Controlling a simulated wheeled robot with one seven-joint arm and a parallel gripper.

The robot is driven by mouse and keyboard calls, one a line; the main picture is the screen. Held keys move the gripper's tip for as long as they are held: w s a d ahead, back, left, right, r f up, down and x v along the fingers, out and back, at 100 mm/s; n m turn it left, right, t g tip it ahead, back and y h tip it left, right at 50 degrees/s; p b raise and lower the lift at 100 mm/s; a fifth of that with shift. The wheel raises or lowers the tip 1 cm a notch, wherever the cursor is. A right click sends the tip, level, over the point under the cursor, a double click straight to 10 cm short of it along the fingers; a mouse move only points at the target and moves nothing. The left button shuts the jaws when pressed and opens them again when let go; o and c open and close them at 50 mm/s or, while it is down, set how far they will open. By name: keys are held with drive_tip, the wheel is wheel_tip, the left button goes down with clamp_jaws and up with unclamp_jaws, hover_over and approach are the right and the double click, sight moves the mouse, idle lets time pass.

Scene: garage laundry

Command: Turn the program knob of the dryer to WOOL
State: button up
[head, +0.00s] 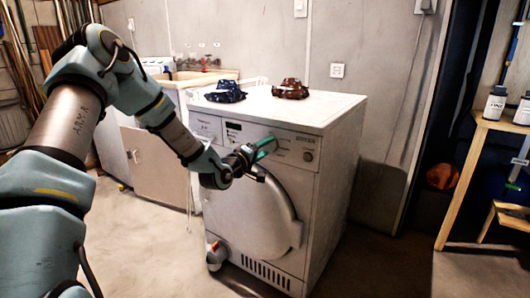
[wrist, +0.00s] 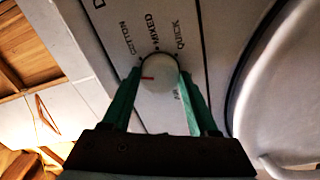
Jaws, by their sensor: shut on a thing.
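The white dryer (head: 335,165) stands in the middle of the head view, its front panel facing my arm. My gripper (head: 262,148) is at the panel and hides the program knob there. In the wrist view the round white knob (wrist: 160,72) sits between the two green fingers of my gripper (wrist: 160,80), which are shut on it. The knob's red mark points left in the picture, toward the left finger, just below the COTTON label. MIXED and QUICK are printed above the knob. Another label at the lower right is partly hidden by the right finger; only a letter or two show.
A dark blue cloth bundle (head: 226,92) and a brown one (head: 291,89) lie on the dryer top. A round dial (head: 308,156) sits farther right on the panel. The round door (head: 250,215) is below. A wooden bench (head: 480,150) with bottles stands at right.

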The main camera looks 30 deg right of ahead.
drive_tip(key=m+b, duration=0.3)
drive_tip(key=m, duration=0.2)
drive_tip(key=shift+f+m, duration=0.15)
drive_tip(key=shift+m, duration=0.15)
drive_tip(key=m+b, duration=0.3)
drive_tip(key=m, duration=0.1)
drive_tip(key=m+b, duration=0.5)
drive_tip(key=shift+m, duration=0.4)
drive_tip(key=m+b, duration=0.4)
drive_tip(key=shift+f+m+b, duration=0.1)
drive_tip(key=shift+m+b, duration=0.2)
drive_tip(key=shift+b, duration=0.05)
drive_tip(key=m+b, duration=0.3)
drive_tip(key=shift+m+b, duration=0.3)
drive_tip(key=shift+b, duration=0.05)
drive_tip(key=m+b, duration=0.4)
drive_tip(key=b, duration=0.1)
drive_tip(key=shift+m, duration=0.3)
drive_tip(key=m+b, duration=0.4)
drive_tip(key=shift+b, duration=0.35)
drive_tip(key=shift+r+m+b, duration=0.2)
drive_tip(key=shift+m+b, duration=1.15)
drive_tip(key=shift+m, duration=0.25)
